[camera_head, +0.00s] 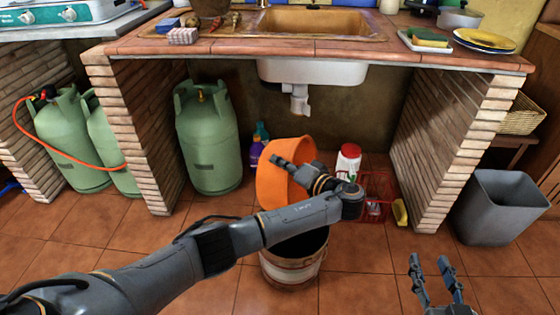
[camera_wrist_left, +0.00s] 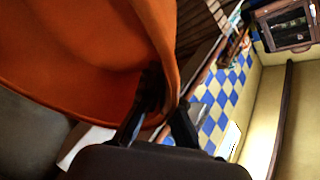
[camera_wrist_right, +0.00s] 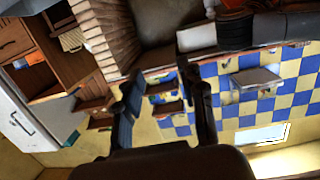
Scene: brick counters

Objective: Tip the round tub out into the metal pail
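The orange round tub (camera_head: 272,186) is tilted well over on its side, above and behind the metal pail (camera_head: 290,270). My left gripper (camera_head: 292,166) is shut on the tub's rim; in the left wrist view the orange wall (camera_wrist_left: 95,50) passes between the fingers. The pail stands upright on the floor, its mouth partly hidden by my left forearm. I cannot see any contents in the tub or falling from it. My right gripper (camera_head: 436,268) is open and empty at the lower right, apart from the pail; its spread fingers show in the right wrist view (camera_wrist_right: 163,95).
Green gas bottles (camera_head: 207,140) stand left under the tiled counter (camera_head: 230,47). A red crate (camera_head: 376,187), a white red-lidded jar (camera_head: 348,160) and a yellow item (camera_head: 400,212) are behind the pail. A grey bin (camera_head: 495,212) stands right. Floor right of the pail is clear.

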